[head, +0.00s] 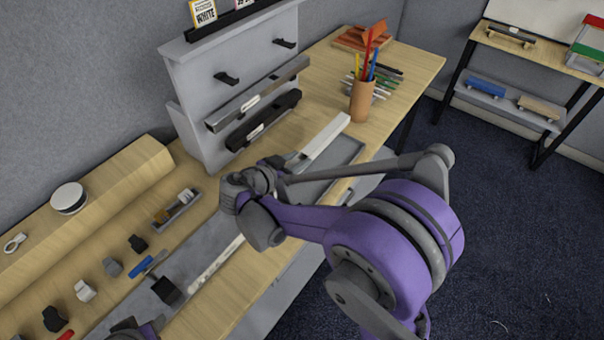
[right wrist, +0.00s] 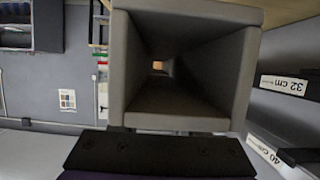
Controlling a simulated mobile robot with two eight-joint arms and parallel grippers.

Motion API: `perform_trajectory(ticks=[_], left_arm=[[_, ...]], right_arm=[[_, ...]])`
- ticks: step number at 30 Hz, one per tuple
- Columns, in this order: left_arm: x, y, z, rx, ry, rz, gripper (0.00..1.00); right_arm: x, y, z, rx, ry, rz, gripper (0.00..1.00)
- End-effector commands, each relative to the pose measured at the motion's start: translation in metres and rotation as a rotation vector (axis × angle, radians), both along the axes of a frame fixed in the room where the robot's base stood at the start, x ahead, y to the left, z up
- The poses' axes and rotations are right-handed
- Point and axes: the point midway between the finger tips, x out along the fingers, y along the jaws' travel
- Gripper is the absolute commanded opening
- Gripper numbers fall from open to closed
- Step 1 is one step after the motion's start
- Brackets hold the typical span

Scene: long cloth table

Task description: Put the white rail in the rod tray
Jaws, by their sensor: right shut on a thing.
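The white rail (head: 325,138) reaches out from behind my right wrist toward the pen cup, its far end over the grey tray. The grey rod tray (head: 352,153) lies along the table's front side, partly hidden by my right arm. My right gripper (head: 246,195) is shut on the rail; my wrist hides its fingertips. A hollow square grey shape (right wrist: 180,115) fills the middle of the right wrist view. A pale strip (head: 215,268) shows on the nearer side of my wrist; I cannot tell if it is the same rail. My left gripper (head: 138,328) is barely visible at the bottom edge.
A grey rail (head: 258,95) and a black rail (head: 263,119) hang on the upright rack behind. A brown cup with pens (head: 361,100) stands near the far end. Small knobs, a small tray (head: 177,210) and a white round tin (head: 69,197) sit left.

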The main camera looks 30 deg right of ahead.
Motion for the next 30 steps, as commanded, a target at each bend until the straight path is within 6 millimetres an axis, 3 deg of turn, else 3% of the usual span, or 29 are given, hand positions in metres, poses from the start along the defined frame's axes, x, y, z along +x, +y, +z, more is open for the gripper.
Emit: perform_trajectory(ticks=[1,4,11,17,24,25,29,30], left_arm=[[-0.002,0.000,-0.005,0.000,0.004,0.000,0.50],[-0.003,0.000,-0.008,0.000,0.006,0.000,0.50],[-0.004,0.000,-0.010,0.000,0.008,0.000,0.50],[-0.006,0.000,-0.015,0.000,0.012,0.000,0.50],[-0.006,0.000,-0.015,0.000,0.012,0.000,0.50],[-0.006,0.000,-0.015,0.000,0.012,0.000,0.50],[-0.006,0.000,-0.015,0.000,0.012,0.000,0.50],[-0.006,0.000,-0.015,0.000,0.012,0.000,0.50]], right_arm=[[-0.001,0.000,-0.014,-0.001,0.002,0.000,0.00],[-0.001,0.000,-0.032,-0.001,0.002,0.001,0.00],[0.000,0.000,-0.051,0.000,0.001,0.001,0.00],[0.000,0.000,-0.078,-0.001,0.001,0.002,0.00],[0.000,0.000,-0.082,0.000,0.001,0.001,0.00],[0.000,0.000,-0.082,0.001,0.001,0.001,0.47],[0.000,0.000,-0.082,0.001,0.001,0.001,0.71],[0.000,0.000,-0.082,0.001,0.001,0.001,0.72]])
